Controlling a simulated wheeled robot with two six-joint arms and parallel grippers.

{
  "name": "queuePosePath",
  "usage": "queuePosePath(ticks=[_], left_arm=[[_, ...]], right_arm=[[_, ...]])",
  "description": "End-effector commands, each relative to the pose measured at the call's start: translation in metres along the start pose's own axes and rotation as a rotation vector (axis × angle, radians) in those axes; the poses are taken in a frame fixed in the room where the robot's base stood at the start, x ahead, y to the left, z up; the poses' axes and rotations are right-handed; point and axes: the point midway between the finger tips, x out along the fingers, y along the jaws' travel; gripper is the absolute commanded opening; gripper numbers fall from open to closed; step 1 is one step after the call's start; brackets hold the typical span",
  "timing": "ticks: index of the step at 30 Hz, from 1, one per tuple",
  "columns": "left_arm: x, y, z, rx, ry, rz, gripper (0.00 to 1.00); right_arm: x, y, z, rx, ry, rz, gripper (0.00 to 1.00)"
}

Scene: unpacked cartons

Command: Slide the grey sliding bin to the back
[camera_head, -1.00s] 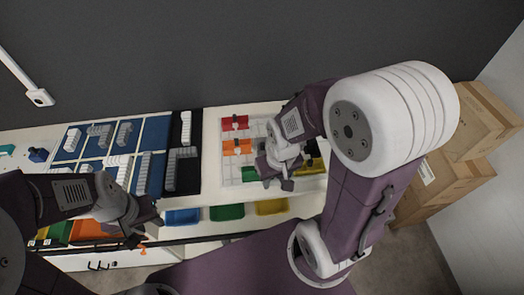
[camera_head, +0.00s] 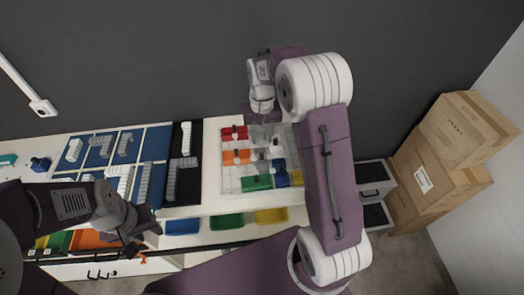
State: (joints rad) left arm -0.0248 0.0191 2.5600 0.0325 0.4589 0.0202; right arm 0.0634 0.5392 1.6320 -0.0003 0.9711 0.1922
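A pale tray (camera_head: 230,186) on the white table holds small sliding bins in rows. Red (camera_head: 234,132), orange (camera_head: 236,157), green (camera_head: 257,183), blue (camera_head: 280,178) and yellow (camera_head: 297,178) bins show. Small grey parts (camera_head: 276,150) show near the tray's middle; I cannot clearly tell which is the grey sliding bin. My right gripper (camera_head: 266,122) is over the tray's back edge, pointing down; its fingers are too small and blurred to read. My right arm covers the tray's right side. My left gripper (camera_head: 132,243) is at the table's front left, away from the tray; its fingers are unclear.
Blue panels (camera_head: 152,140) and a black panel (camera_head: 186,140) with grey blocks lie left of the tray. Blue, green (camera_head: 227,221) and yellow bins stand along the front, lower. Cartons (camera_head: 430,170) and a grey drawer unit (camera_head: 374,192) stand at the right.

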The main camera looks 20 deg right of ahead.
Motion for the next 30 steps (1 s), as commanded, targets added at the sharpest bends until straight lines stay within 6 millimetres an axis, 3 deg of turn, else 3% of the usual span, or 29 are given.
queuePosePath(ticks=[12, 23, 27, 30], left_arm=[[-0.009, 0.000, -0.001, 0.000, 0.000, 0.000, 0.36], [-0.009, 0.000, -0.001, 0.000, 0.000, 0.000, 0.36], [-0.009, 0.000, -0.001, 0.000, 0.000, 0.000, 0.36], [-0.009, 0.000, -0.001, 0.000, 0.000, 0.000, 0.36]], right_arm=[[0.076, 0.000, 0.002, -0.002, -0.004, 0.001, 0.36], [0.087, 0.000, 0.001, -0.002, 0.001, 0.000, 0.36], [0.086, 0.000, 0.001, -0.002, 0.001, 0.000, 0.00], [0.086, 0.000, 0.001, -0.002, 0.001, 0.000, 0.00]])
